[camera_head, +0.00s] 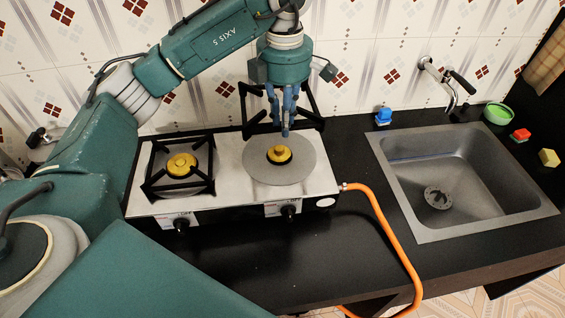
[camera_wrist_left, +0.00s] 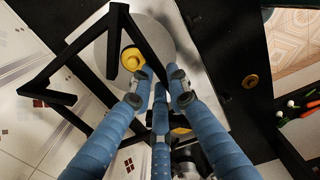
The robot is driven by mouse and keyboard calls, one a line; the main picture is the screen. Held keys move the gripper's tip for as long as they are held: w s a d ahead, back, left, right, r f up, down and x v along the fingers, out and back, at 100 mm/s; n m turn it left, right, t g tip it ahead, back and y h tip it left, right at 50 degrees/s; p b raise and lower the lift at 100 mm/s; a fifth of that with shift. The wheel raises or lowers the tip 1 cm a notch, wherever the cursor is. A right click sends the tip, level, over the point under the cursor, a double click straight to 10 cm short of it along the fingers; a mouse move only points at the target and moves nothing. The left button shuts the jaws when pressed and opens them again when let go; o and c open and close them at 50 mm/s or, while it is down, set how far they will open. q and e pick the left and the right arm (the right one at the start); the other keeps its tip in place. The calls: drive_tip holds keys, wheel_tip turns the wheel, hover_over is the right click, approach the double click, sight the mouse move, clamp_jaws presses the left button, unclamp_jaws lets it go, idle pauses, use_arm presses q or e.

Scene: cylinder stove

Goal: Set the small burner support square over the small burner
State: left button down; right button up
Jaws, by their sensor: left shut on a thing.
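The black square burner support (camera_head: 246,104) is held above the back of the stove, behind the right burner and in front of the tiled wall. In the left wrist view the support (camera_wrist_left: 62,65) partly covers the pale round plate. My left gripper (camera_head: 284,130) points down and is shut on the support, with blue fingers; it also shows in the left wrist view (camera_wrist_left: 160,85). The small burner (camera_head: 279,155), with a yellow cap, sits uncovered on its round plate (camera_head: 300,172); its cap shows in the left wrist view (camera_wrist_left: 132,59). My right gripper is not in view.
The left burner (camera_head: 182,163) has its own black support (camera_head: 154,185) around it. The stove (camera_head: 228,195) has front knobs and an orange hose (camera_head: 391,232) at its right. A sink (camera_head: 405,200) with a tap (camera_head: 447,84) lies further right. Black counter in front is clear.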

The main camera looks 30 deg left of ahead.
use_arm(q)
wheel_tip(320, 180, down, 11)
drive_tip(key=p, duration=0.2)
drive_tip(key=shift+p, duration=0.4)
wheel_tip(320, 180, down, 4)
drive_tip(key=shift+r+p, duration=0.1)
drive_tip(key=shift+p, duration=0.5)
drive_tip(key=shift+f, duration=0.55)
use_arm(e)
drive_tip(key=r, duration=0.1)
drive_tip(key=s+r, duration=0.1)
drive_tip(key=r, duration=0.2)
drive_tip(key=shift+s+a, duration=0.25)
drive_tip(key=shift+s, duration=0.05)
use_arm(q)
drive_tip(key=shift+f, duration=0.1)
drive_tip(key=c, duration=1.7)
unclamp_jaws()
